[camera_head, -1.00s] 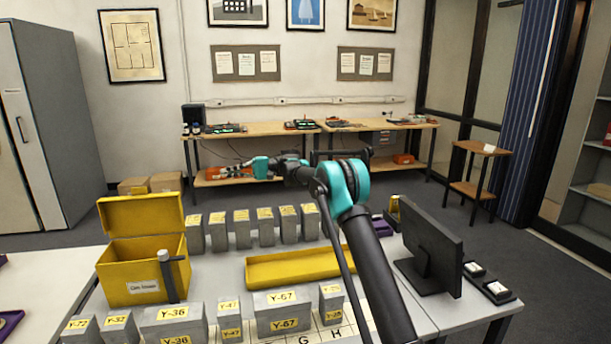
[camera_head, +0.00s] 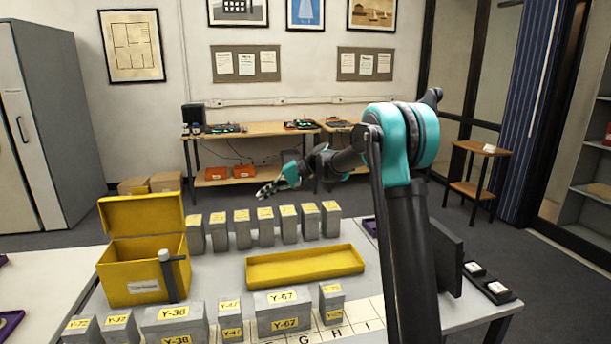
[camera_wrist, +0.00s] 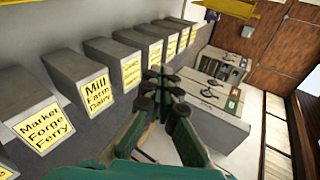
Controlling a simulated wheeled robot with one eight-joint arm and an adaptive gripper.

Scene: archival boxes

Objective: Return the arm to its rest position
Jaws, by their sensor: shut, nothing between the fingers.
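My arm reaches up from the lower right in the head view, with its teal elbow high and its forearm stretching left. My gripper (camera_head: 268,190) is at the left end of the forearm, in the air above the far row of grey boxes. In the wrist view my gripper (camera_wrist: 165,85) has its dark fingers together, with nothing held. In that view, grey boxes with yellow labels, such as the one reading Mill Farm Dairy (camera_wrist: 75,82), stand to the left of the fingers, apart from them.
An open yellow box (camera_head: 140,275) stands on the table's left, with an empty yellow tray (camera_head: 305,266) in the middle. Labelled grey boxes such as Y-67 (camera_head: 283,311) line the front. A monitor (camera_head: 447,262) stands partly behind my arm. A workbench (camera_head: 265,129) is along the wall.

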